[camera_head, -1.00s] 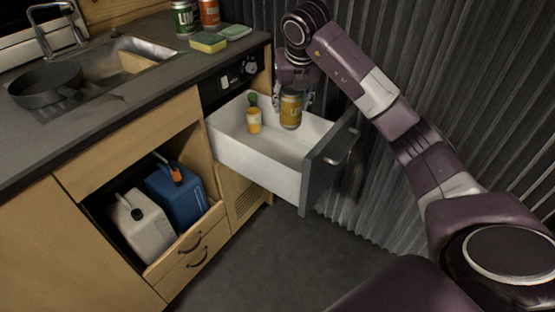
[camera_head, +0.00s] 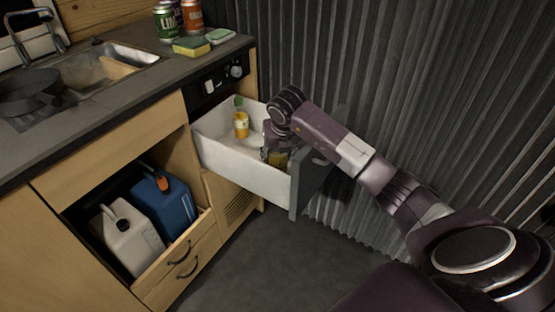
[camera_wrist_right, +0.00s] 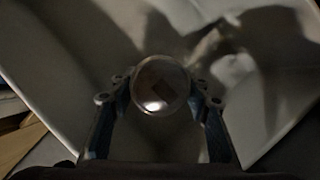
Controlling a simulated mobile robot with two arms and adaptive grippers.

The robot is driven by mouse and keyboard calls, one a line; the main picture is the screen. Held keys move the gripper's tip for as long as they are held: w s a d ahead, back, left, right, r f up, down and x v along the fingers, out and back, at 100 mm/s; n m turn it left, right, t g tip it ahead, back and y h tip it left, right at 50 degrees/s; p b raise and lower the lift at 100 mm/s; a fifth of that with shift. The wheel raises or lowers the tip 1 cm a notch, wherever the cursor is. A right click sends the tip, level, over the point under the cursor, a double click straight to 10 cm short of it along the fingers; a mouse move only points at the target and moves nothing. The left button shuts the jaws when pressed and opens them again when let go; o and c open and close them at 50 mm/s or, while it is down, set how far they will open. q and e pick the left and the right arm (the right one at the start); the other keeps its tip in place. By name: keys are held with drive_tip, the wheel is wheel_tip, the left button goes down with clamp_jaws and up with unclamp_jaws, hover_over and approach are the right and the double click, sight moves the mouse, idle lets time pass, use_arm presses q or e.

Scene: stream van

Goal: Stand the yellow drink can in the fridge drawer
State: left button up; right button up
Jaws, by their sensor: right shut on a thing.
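The yellow drink can (camera_head: 277,159) is inside the open white fridge drawer (camera_head: 238,172), toward the drawer's front end. My right gripper (camera_head: 275,150) reaches down into the drawer from above and hides most of the can. In the right wrist view the can's round metal top (camera_wrist_right: 160,85) sits between the two fingers of my right gripper (camera_wrist_right: 160,105), which is shut on it. The can looks upright. I cannot tell whether its base touches the drawer floor. My left gripper is not in view.
A small orange bottle with a green cap (camera_head: 241,124) stands at the drawer's back left. The drawer's dark front panel (camera_head: 307,178) is close to my wrist. Other cans (camera_head: 194,17) and sponges (camera_head: 191,46) are on the counter. A corrugated wall (camera_head: 400,80) stands behind.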

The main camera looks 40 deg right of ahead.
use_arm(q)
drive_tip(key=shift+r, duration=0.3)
use_arm(e)
drive_tip(key=shift+f, duration=0.55)
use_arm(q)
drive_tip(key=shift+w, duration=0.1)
use_arm(e)
drive_tip(key=o, duration=1.5)
drive_tip(key=shift+c, duration=0.2)
use_arm(q)
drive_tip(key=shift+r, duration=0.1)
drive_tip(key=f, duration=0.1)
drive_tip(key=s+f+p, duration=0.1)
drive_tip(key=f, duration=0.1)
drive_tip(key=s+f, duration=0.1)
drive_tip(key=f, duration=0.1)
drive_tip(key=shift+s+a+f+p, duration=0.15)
drive_tip(key=shift+p, duration=0.15)
use_arm(e)
drive_tip(key=v, duration=1.2)
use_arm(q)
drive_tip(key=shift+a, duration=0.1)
use_arm(e)
drive_tip(key=shift+a, duration=0.1)
